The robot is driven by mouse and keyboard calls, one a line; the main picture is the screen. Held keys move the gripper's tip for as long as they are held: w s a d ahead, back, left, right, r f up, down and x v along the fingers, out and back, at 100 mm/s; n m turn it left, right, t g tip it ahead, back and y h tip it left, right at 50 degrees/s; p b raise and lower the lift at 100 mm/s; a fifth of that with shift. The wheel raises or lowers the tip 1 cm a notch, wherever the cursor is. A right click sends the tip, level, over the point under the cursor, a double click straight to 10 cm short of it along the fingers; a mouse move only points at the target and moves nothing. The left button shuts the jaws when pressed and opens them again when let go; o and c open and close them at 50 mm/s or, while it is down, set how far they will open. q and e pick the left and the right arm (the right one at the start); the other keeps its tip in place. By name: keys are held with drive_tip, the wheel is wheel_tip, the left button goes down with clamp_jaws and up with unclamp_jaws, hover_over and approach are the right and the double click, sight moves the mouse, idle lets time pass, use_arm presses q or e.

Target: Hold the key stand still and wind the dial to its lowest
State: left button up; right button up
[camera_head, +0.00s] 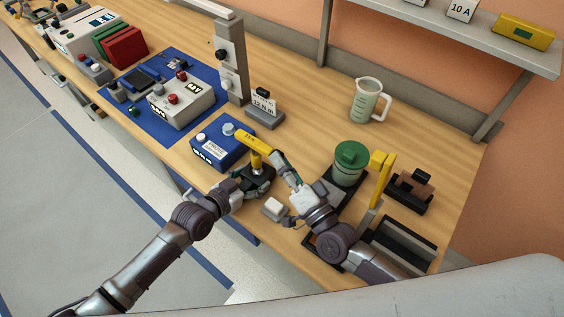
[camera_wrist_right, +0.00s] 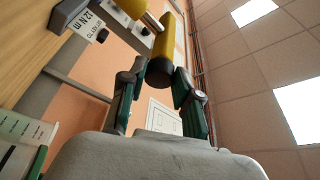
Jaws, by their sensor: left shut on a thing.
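The key stand (camera_head: 258,181) is a dark base with a short yellow post on the bench. My left gripper (camera_head: 250,182) is shut on it from the lower left, and its fingers partly hide it. A yellow key (camera_head: 252,140) with a printed label lies along the top of the stand. My right gripper (camera_head: 281,162) is at the key's right end. In the right wrist view the key's dark round end, the dial (camera_wrist_right: 159,72), is between the fingertips of my right gripper (camera_wrist_right: 159,78). Whether both fingers touch it is unclear.
A blue box (camera_head: 220,150) with a knob stands just behind the key. A label stand reading 12 N m (camera_head: 265,113) is behind. A green-lidded jar (camera_head: 348,165) and a small white block (camera_head: 275,208) are near my right arm. A measuring jug (camera_head: 369,101) stands at the back.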

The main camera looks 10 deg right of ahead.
clamp_jaws()
drive_tip(key=shift+d+f+n+y, duration=0.1)
drive_tip(key=shift+n+y, duration=0.6)
drive_tip(key=shift+n, duration=1)
drive_tip(key=o, duration=1)
unclamp_jaws()
drive_tip(key=shift+c, duration=0.2)
drive_tip(key=r+v, duration=0.3)
drive_tip(key=v, duration=1.3)
drive_tip(key=shift+s+d, duration=0.3)
drive_tip(key=shift+s, duration=0.3)
